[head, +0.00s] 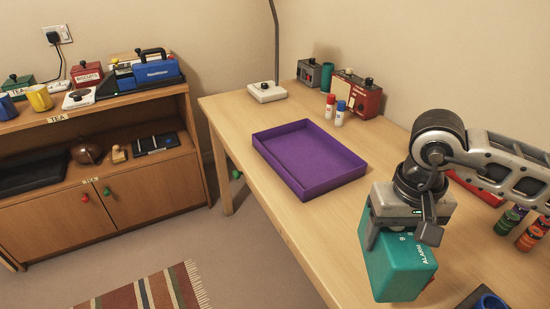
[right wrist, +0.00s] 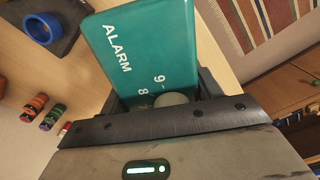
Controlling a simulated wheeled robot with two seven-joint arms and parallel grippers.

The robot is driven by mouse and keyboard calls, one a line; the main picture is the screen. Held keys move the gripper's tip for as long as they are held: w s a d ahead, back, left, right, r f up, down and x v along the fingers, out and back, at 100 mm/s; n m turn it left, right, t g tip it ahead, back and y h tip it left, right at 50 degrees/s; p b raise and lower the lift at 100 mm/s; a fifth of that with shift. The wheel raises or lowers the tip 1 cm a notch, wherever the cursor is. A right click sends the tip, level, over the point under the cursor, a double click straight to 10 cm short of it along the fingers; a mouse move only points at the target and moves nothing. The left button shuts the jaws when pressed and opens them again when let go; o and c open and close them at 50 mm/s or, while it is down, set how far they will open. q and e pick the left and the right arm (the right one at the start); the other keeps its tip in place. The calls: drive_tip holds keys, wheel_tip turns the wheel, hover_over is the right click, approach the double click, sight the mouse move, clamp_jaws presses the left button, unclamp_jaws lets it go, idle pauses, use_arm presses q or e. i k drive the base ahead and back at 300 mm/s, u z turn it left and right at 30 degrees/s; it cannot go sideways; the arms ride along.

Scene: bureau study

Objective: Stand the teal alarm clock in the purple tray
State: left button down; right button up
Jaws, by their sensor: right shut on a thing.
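The teal alarm clock (head: 400,267) is a boxy block with white lettering, held by my right gripper (head: 400,228) near the front edge of the desk. The right gripper is shut on it. In the right wrist view the clock (right wrist: 145,45) shows the word ALARM and a few digits, between the fingers. I cannot tell whether its lower end touches the desk. The purple tray (head: 318,185) lies empty on the desk, to the left of and beyond the gripper. My left gripper is not in view.
On the desk (head: 240,120), a white box (head: 267,91), red and blue-capped bottles (head: 340,113) and a red box (head: 357,94) stand behind the tray. Spice jars (head: 532,234) and a blue ring (right wrist: 42,28) are near the right arm. A laden sideboard (head: 140,180) stands left.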

sight(320, 154)
drive_tip(key=u, duration=1.15)
drive_tip(key=i, duration=1.6)
drive_tip(key=z, duration=1.5)
